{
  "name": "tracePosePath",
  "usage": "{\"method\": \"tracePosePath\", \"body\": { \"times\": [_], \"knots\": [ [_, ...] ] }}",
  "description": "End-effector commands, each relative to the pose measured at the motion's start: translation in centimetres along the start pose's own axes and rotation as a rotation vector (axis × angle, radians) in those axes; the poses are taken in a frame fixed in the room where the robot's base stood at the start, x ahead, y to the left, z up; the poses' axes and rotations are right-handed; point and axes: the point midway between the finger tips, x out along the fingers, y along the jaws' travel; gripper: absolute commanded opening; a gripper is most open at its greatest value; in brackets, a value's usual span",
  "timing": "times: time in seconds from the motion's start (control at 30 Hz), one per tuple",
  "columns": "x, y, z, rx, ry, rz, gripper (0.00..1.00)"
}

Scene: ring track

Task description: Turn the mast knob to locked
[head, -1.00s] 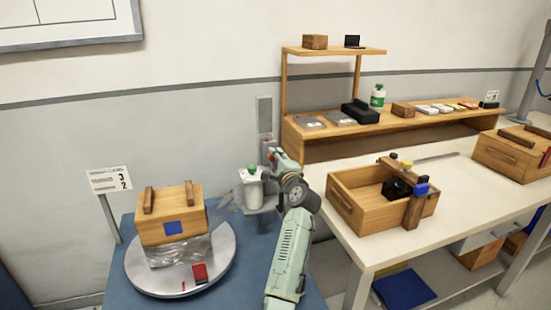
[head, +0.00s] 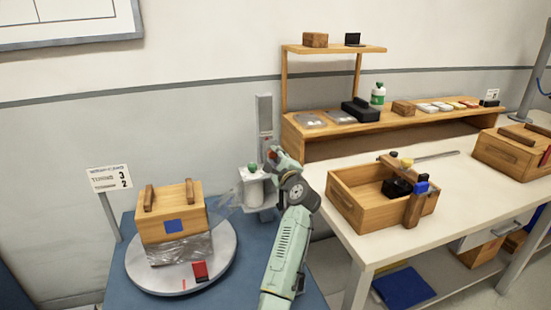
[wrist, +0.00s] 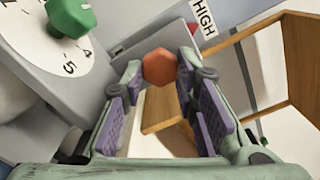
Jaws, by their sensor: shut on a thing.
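The mast (head: 264,116) is a grey upright post by the wall, at the back of the blue table. A red-orange six-sided knob (wrist: 159,67) shows in the wrist view, beside a grey plate marked HIGH. I take it as the mast knob; no locked marking is readable. My gripper (wrist: 160,76) has its purple-padded fingers on either side of this knob and is shut on it. In the head view my gripper (head: 273,156) is at the mast, and its wrist partly hides the knob.
A green knob (wrist: 70,18) on a numbered white dial is close left of my gripper. A film-wrapped wooden box (head: 160,222) stands on a round turntable (head: 226,262). Right is a white workbench (head: 370,250) with a wooden tote (head: 362,218).

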Motion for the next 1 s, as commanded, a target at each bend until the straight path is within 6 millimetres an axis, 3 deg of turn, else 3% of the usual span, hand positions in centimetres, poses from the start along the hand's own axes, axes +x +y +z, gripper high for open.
{"method": "tracePosePath", "body": {
  "times": [0.07, 0.1, 0.4, 0.77, 1.0],
  "knots": [
    [0.0, -0.1, 0.0, 0.001, 0.0, -0.001, 0.0],
    [0.0, -0.1, 0.0, 0.001, 0.0, -0.001, 0.28],
    [0.0, 0.0, 0.0, 0.0, 0.0, -0.001, 0.47],
    [-0.5, 0.0, 0.0, -0.001, 0.0, -0.001, 0.47],
    [-4.3, 0.0, -0.1, -0.001, 0.002, -0.002, 0.47]
  ]
}}
